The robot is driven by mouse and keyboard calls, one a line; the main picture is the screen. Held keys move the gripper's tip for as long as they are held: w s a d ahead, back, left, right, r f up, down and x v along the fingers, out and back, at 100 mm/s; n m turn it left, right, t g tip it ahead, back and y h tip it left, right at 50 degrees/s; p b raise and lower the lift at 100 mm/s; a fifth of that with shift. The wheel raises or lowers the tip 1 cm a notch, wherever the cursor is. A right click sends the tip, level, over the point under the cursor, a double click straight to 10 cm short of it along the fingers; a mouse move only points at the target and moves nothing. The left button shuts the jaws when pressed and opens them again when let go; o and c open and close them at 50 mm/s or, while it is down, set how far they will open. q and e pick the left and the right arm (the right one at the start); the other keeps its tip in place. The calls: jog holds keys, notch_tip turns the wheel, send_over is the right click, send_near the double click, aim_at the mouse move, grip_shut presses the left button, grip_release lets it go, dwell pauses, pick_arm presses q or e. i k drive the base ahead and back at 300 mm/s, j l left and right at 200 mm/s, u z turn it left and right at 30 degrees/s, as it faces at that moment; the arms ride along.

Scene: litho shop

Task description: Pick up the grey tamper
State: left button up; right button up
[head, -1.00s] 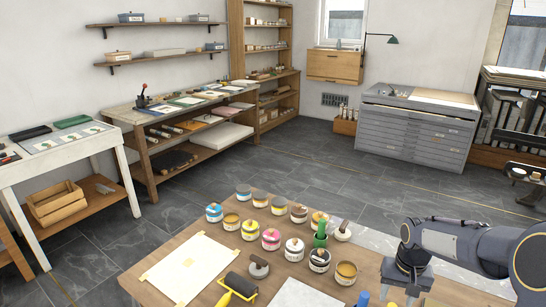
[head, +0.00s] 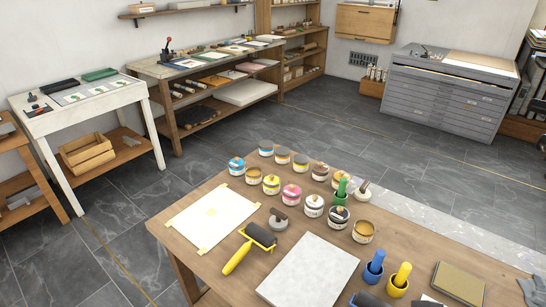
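A grey round piece with an upright knob (head: 279,220) stands on the wooden table, just right of the black roller; it looks most like the grey tamper, though its small size leaves this unsure. Other upright-handled pieces stand on the table: a green one (head: 341,189) among the jars, a blue one (head: 374,267) and a yellow one (head: 400,276) at the front. A pale piece with a brown handle (head: 362,190) stands right of the green one. Neither gripper can be made out in the head view now.
The wooden table (head: 185,250) also holds several ink jars (head: 291,195), a black roller with yellow handle (head: 258,238), a taped cream sheet (head: 212,216), a pale grey slab (head: 310,270) and an olive block (head: 458,284). A grey shape (head: 536,290) is cut off at the right edge.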

aim_at(279, 221)
jog(key=z, duration=1.55)
jog(key=u, duration=1.45)
jog(key=i+j, duration=0.2)
jog(key=j, duration=0.2)
jog(key=i+j, duration=0.2)
jog(key=j, duration=0.15)
jog(key=z, duration=0.4)
jog(key=j+z, duration=0.15)
jog(key=z, duration=0.7)
jog(key=j+z, duration=0.15)
jog(key=z, duration=0.3)
